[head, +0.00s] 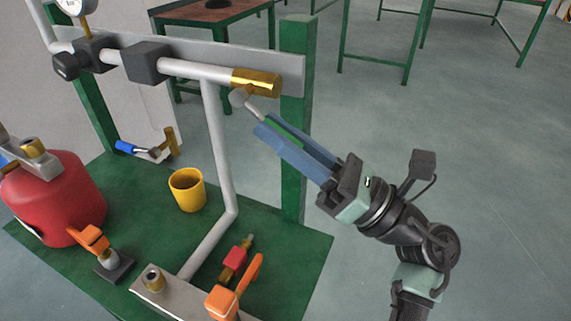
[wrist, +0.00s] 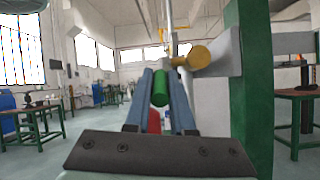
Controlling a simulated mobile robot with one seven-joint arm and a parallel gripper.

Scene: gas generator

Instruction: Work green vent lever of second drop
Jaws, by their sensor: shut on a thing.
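The green vent lever (head: 284,126) sits between the blue fingers of my gripper (head: 265,124), which is shut on it. In the wrist view the lever (wrist: 160,88) shows as a green grip between my gripper's fingers (wrist: 160,76). A grey stem (head: 241,97) joins the lever to the pipe beside the brass end piece (head: 256,82). The brass end also shows in the wrist view (wrist: 198,56), just right of the fingers. The lever points down and to the right in the head view. Part of it is hidden by the fingers.
A green post (head: 297,130) stands close by my fingers. A grey pipe (head: 220,150) drops to the green bench (head: 150,240). Open floor (head: 480,170) lies at the right.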

